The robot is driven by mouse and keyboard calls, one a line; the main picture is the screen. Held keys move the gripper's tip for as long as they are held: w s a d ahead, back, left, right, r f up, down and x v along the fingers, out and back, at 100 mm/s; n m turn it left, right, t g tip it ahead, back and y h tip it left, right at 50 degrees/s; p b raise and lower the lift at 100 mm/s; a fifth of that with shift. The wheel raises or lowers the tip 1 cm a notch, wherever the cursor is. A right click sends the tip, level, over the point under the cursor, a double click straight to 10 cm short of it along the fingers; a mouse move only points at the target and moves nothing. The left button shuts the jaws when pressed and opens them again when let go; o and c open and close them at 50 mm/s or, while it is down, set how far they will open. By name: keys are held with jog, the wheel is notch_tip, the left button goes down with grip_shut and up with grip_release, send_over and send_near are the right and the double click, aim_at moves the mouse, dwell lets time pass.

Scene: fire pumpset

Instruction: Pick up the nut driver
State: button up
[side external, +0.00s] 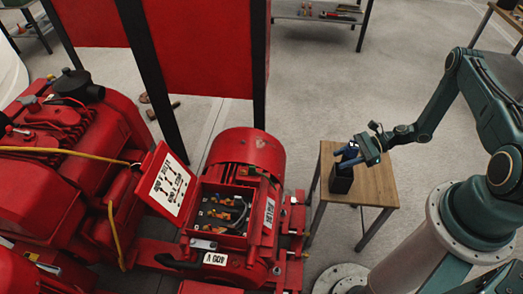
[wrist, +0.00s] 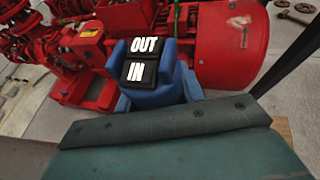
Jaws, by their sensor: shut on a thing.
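My gripper (side external: 352,156) is over the small wooden table in the side view, its blue fingers at the top of a black upright holder (side external: 341,180). In the wrist view, the blue fingers of my gripper (wrist: 160,85) close around a black block with white OUT and IN labels, which appears to be the top of the nut driver (wrist: 141,72). The gripper is shut on it. The shaft and lower end are hidden. I cannot tell whether the driver is still seated in the holder.
The wooden table (side external: 372,186) has bare room right of the holder. Left of it stands a red motor (side external: 250,150) with an open wiring box (side external: 222,212). A red panel on black posts (side external: 205,45) stands behind. Floor lies clear behind the table.

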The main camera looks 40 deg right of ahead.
notch_tip(320, 180, up, 20)
jog(key=shift+f, duration=0.15)
dwell(0.7)
jog(key=shift+w+a, duration=0.1)
dwell(0.5)
jog(key=w+a+f, duration=0.2)
jog(key=w+a, duration=0.8)
jog(key=a, duration=0.8)
jog(key=w+a, duration=0.2)
jog(key=a, duration=0.8)
jog(key=w+a+r, duration=0.1)
jog(key=w+a, duration=0.1)
jog(key=a, duration=0.8)
jog(key=shift+w+a+r, duration=0.1)
jog(key=shift+w+a, duration=0.3)
